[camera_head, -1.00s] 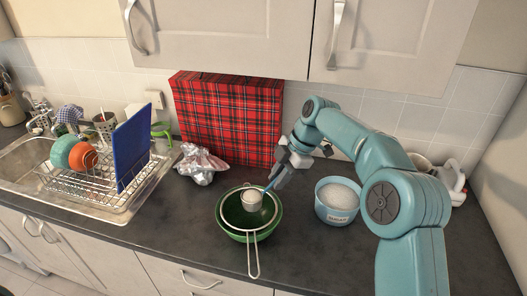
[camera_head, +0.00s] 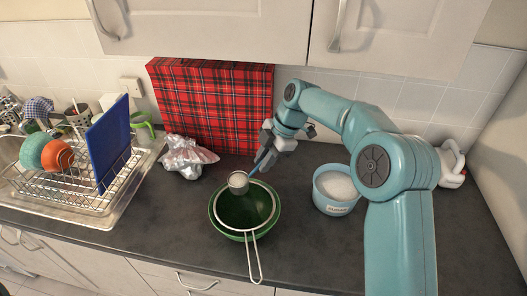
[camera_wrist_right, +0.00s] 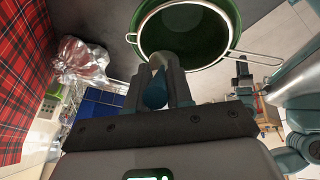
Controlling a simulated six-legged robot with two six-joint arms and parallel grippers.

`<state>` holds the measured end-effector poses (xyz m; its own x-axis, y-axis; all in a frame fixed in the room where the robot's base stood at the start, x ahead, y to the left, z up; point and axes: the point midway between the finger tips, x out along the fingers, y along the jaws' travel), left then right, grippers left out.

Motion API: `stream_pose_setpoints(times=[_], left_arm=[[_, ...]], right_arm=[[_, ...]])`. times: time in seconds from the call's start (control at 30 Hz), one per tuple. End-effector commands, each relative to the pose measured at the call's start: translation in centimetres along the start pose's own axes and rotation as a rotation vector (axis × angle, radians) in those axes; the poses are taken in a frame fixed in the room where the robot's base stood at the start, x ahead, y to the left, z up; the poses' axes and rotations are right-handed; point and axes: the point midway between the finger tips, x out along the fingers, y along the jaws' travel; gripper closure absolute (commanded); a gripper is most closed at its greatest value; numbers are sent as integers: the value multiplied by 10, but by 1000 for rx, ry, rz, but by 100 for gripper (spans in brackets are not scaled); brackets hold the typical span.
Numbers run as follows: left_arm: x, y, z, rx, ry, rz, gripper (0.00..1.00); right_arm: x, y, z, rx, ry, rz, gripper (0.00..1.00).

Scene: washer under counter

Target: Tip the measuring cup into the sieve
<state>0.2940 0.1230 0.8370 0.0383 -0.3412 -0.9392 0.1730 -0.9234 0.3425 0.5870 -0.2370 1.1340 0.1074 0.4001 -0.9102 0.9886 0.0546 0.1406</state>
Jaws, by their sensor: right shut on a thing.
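My right gripper (camera_head: 268,158) is shut on the blue handle of the measuring cup (camera_head: 238,181). The small pale cup is over the back left rim of the sieve and looks tilted; I cannot tell what is inside it. The sieve (camera_head: 254,262) rests on a green bowl (camera_head: 216,229), its wire handle pointing to the counter front. Dark green shows through its mesh. My left gripper is not in view.
A blue sugar tub (camera_head: 335,207) with white contents stands right of the bowl. Crumpled foil (camera_head: 187,157) lies to the left, near a red tartan panel (camera_head: 212,105). A dish rack (camera_head: 80,190) stands at the sink. Cupboards (camera_head: 205,25) hang above.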

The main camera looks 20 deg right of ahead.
Motion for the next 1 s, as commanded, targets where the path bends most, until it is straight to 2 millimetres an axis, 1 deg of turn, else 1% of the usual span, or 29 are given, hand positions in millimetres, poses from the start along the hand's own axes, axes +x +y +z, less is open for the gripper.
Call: stream_pose_setpoints(times=[0.1, 0.33, 0.4, 0.5, 1.0], left_arm=[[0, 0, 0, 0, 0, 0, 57], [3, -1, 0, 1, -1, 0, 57], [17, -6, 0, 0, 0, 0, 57], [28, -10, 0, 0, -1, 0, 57], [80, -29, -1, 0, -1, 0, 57]], right_arm=[[12, -2, 5, 2, 0, -1, 100], [2, -11, -2, -85, -29, 190, 100], [6, -12, 0, -105, -35, 232, 100], [3, -14, -2, -130, -44, 288, 100], [-4, -21, -6, -209, -71, 461, 100]])
